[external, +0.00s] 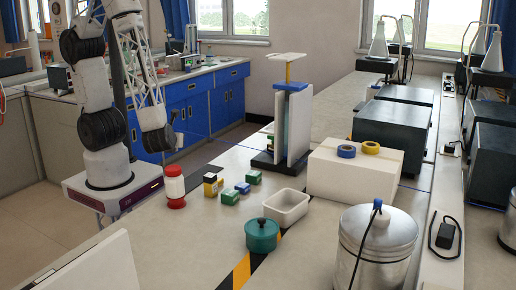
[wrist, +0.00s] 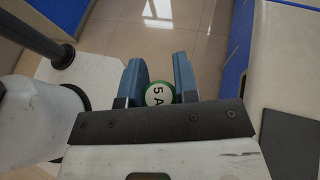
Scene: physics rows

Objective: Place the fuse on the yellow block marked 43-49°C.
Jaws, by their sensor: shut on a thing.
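My gripper (wrist: 159,68) has two blue fingers closed on the fuse (wrist: 158,95), a small green cylinder with a white end face marked "5 A". The fuse sits between the fingers in the wrist view, with bare floor behind it. In the external view the end of my arm hangs left of the bench, near the blue cabinets, and the fingers and fuse are too small to make out.
Green and blue blocks (external: 230,197), a red and white jar (external: 175,190), a white tray (external: 287,207) and a teal pot (external: 262,236) stand near the yellow block. A tall stand (external: 287,120) rises behind them. A white box (external: 350,172) carries tape rolls.

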